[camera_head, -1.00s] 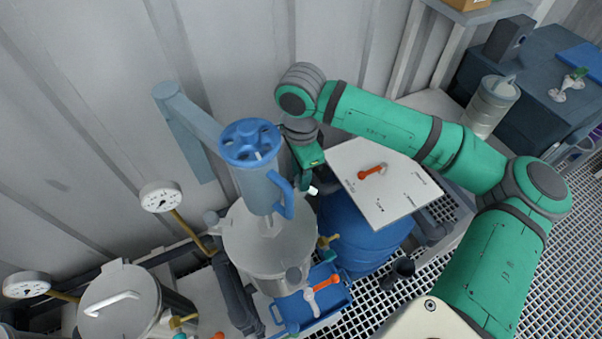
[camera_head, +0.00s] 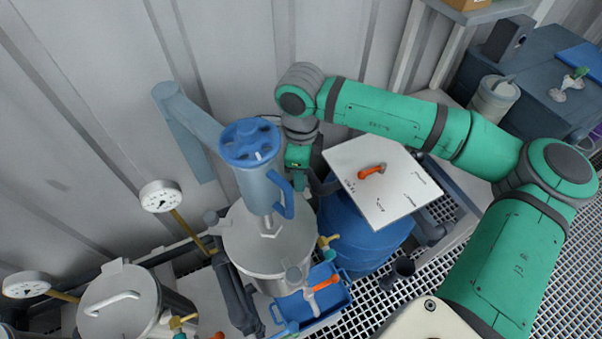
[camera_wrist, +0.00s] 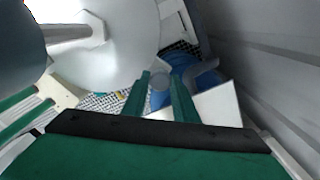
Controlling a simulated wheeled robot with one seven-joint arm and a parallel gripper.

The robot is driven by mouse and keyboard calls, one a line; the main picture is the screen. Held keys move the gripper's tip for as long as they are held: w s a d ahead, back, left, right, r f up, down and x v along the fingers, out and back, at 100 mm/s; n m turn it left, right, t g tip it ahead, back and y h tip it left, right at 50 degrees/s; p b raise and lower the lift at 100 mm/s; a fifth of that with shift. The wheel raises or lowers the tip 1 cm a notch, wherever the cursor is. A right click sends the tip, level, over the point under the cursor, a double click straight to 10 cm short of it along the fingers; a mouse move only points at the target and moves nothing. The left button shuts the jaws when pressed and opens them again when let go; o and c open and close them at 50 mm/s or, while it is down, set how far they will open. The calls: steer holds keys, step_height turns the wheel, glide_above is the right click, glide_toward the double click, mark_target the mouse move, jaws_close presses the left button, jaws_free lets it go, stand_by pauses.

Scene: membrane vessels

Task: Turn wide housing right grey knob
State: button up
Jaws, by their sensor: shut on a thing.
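The wide housing (camera_head: 248,242) is a round steel vessel with a pale lid, below a blue-handled column. It also fills the upper left of the wrist view (camera_wrist: 125,60). My gripper (camera_head: 298,182) is at the housing's upper right side; its fingertips are mostly hidden in the head view. In the wrist view, its two green fingers (camera_wrist: 160,98) stand on either side of a round grey knob (camera_wrist: 158,98), shut on it. The knob's turn angle cannot be told.
A blue drum (camera_head: 360,235) with a white board (camera_head: 385,190) and orange handle stands close right of my gripper. The blue column (camera_head: 258,190) rises beside it on the left. A corrugated wall (camera_head: 80,100) is behind. A blue tray (camera_head: 330,300) sits in front.

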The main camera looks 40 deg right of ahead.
steer(key=m, duration=0.6)
steer(key=shift+r+m, duration=0.1)
steer(key=shift+m, duration=0.2)
steer(key=m, duration=0.5)
stand_by(0.4)
steer(key=o, duration=1.1)
steer(key=shift+c, duration=0.2)
step_height(320, 180, up, 11)
